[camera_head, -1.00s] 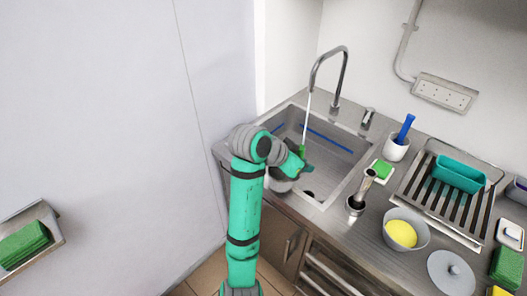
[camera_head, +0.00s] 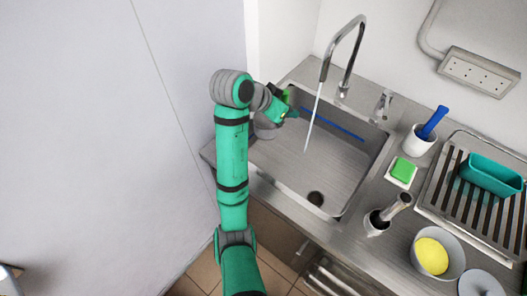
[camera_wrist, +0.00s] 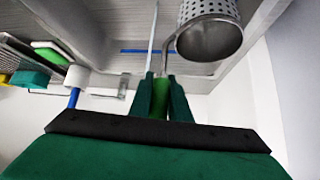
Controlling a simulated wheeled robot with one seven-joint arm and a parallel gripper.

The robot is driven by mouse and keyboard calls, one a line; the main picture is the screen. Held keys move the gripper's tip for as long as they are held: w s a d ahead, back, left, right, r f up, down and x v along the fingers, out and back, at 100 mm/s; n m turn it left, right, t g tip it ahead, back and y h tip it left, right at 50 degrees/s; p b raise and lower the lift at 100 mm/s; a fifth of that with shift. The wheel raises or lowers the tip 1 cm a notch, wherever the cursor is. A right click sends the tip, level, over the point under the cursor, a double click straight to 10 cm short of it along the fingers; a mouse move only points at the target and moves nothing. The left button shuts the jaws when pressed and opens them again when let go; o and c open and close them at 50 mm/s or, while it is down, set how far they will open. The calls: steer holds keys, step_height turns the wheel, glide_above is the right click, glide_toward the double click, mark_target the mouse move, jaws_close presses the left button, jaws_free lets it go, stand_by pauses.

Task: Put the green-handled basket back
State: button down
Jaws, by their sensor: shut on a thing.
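My gripper (camera_head: 290,110) is shut on the green handle (camera_wrist: 160,100) of a small perforated metal basket (camera_wrist: 209,27). In the wrist view a bent metal rod joins the handle to the basket, which hangs off to one side of the fingers. In the head view the gripper is above the left part of the steel sink (camera_head: 310,170). There a grey rounded shape beside my wrist, partly hidden by my arm, looks like the basket (camera_head: 265,128).
A thin stream of water (camera_head: 313,120) runs from the tall faucet (camera_head: 345,60) into the sink. On the counter stand a white cup with a blue handle (camera_head: 420,138), a green sponge (camera_head: 403,170), a steel holder (camera_head: 377,222), a grey bowl (camera_head: 417,265) and a slatted rack (camera_head: 470,205).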

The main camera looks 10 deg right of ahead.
step_height(320, 180, down, 17)
stand_by(0.8)
steer(key=shift+s, duration=0.1)
steer(key=c, duration=1.7)
jaws_free()
steer(key=shift+f, duration=0.1)
steer(key=shift+o, duration=0.2)
steer(key=v, duration=1.2)
